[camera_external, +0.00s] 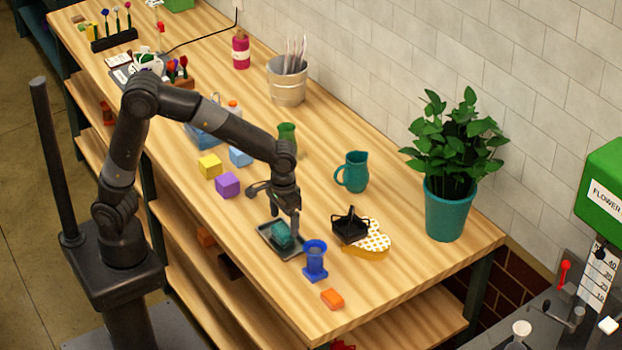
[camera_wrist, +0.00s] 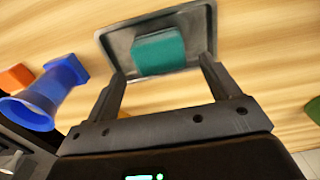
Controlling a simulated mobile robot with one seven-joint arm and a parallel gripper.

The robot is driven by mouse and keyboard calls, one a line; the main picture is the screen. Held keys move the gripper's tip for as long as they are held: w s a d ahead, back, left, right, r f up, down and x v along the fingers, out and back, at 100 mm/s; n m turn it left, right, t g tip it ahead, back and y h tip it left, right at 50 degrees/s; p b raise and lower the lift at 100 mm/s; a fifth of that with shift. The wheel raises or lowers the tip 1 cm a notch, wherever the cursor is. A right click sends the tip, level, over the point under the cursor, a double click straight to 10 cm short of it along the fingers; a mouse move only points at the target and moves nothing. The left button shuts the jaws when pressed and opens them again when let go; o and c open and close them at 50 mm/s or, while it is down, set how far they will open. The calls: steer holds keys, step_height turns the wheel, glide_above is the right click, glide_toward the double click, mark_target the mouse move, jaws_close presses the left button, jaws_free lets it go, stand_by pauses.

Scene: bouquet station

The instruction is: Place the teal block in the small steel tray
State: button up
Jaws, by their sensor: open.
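The teal block (camera_external: 281,234) sits in the small steel tray (camera_external: 266,240) on the wooden table. In the wrist view the teal block (camera_wrist: 158,53) rests inside the rim of the tray (camera_wrist: 112,45). My gripper (camera_external: 283,216) is just above the tray in the external view. In the wrist view the two fingers of my gripper (camera_wrist: 160,80) are spread wide, one at each side, with the block beyond and between them. The fingers do not appear to touch the block. Part of the tray is hidden behind my fingers.
A black basket (camera_external: 350,226) and heart-shaped box (camera_external: 374,243) lie further right. Purple (camera_external: 228,185) and yellow (camera_external: 210,166) blocks lie left. A teal pitcher (camera_external: 355,172) stands behind.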

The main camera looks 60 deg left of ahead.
mark_target(284, 227)
step_height(284, 227, up, 8)
steer(key=s+a+r+t+h, duration=0.1)
steer(key=s+a+r, duration=0.15)
steer(key=a, duration=0.55)
steer(key=s+a+r+t, duration=0.1)
steer(key=a+r, duration=0.2)
steer(key=a, duration=0.5)
steer(key=s+a+t+y, duration=0.1)
steer(key=s+a+t, duration=0.2)
steer(key=s+a, duration=0.9)
steer(key=shift+a+t, duration=0.3)
steer(key=shift+a, duration=0.2)
steer(key=shift+s, duration=0.1)
